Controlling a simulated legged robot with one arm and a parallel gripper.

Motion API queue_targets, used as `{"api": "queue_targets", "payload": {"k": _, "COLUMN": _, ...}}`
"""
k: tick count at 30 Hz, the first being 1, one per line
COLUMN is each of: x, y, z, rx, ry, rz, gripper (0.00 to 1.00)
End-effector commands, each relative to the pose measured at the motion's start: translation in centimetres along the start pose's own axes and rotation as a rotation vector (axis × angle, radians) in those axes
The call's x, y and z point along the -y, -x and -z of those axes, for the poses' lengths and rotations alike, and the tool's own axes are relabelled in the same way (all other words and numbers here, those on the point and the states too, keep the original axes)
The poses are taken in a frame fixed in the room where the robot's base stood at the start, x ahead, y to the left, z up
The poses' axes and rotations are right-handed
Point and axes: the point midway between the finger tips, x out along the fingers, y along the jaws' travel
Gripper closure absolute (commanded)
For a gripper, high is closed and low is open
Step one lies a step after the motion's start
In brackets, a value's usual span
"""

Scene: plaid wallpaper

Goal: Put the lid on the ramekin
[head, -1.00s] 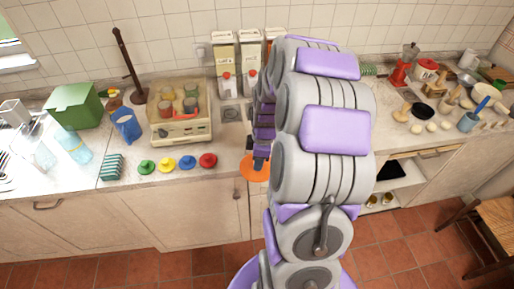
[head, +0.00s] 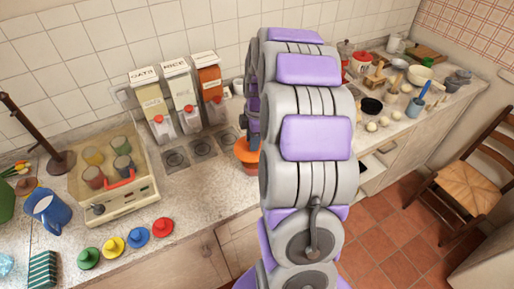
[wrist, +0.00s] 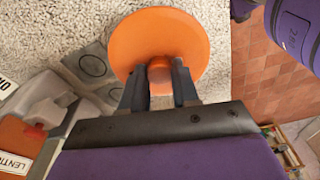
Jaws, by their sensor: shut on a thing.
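The orange lid (wrist: 178,42) is a round disc with a knob, seen large in the wrist view. My gripper (wrist: 159,78) is shut on the knob, one dark finger on each side. The lid also shows in the head view (head: 247,152), partly hidden by my arm, near the counter's front edge. Its height above the counter is hard to tell. Several small coloured pots (head: 93,177) stand in a cream appliance (head: 123,207) at the left. I cannot tell which one is the ramekin, or whether it is hidden behind my arm.
Green, yellow, blue and red knobbed pieces (head: 113,245) lie in a row along the front edge. Three dispensers (head: 181,95) stand against the wall behind round plates (head: 176,159) set in the counter. A blue jug (head: 50,212) is at left. Bare counter lies right of the appliance.

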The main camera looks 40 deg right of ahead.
Motion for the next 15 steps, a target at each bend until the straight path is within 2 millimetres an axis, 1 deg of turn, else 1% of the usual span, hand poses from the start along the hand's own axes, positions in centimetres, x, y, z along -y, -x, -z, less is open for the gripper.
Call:
{"api": "queue_targets", "payload": {"k": 5, "x": -0.3, "y": 0.0, "z": -0.1, "rx": -0.003, "ry": 0.015, "rz": 0.002, "gripper": 0.99}}
{"api": "queue_targets", "payload": {"k": 9, "x": -0.6, "y": -0.7, "z": -0.8, "rx": -0.009, "ry": 0.013, "rz": 0.008, "gripper": 0.99}}
{"api": "queue_targets", "payload": {"k": 15, "x": -0.8, "y": -2.2, "z": -1.3, "rx": -0.012, "ry": 0.012, "rz": 0.011, "gripper": 0.99}}
